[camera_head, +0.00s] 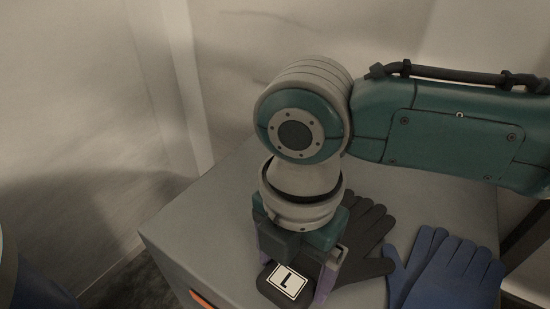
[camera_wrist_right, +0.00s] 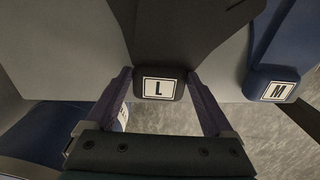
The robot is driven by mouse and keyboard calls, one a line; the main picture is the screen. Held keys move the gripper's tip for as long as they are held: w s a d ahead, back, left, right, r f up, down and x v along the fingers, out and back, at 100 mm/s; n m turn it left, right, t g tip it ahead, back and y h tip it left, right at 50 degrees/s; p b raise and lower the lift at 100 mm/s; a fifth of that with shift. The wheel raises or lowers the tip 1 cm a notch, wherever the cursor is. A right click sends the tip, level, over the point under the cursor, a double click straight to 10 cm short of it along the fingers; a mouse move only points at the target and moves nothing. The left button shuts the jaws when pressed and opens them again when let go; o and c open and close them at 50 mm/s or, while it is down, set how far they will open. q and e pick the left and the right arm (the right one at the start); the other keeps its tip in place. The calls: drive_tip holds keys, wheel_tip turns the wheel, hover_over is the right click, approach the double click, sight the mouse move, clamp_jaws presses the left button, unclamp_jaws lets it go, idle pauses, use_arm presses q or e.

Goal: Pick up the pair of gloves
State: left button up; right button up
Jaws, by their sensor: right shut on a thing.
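A pair of black gloves (camera_head: 366,238) lies on the grey bench top, fingers pointing away. Its cuff end carries a white tag with the letter L (camera_head: 288,282). My right gripper (camera_head: 295,274) points down over this cuff end, one purple finger on each side, shut on it. In the right wrist view the cuff block (camera_wrist_right: 159,83) sits between the two fingers of the right gripper (camera_wrist_right: 160,92). Part of the black gloves is hidden behind my wrist in the head view. My left gripper is not in view.
A pair of blue gloves (camera_head: 445,271) lies close to the right of the black pair; its tag reads M in the wrist view (camera_wrist_right: 275,91). The grey bench (camera_head: 205,225) is clear on the left. A pale wall (camera_head: 230,60) stands behind.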

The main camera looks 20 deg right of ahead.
drive_tip(key=c, duration=0.5)
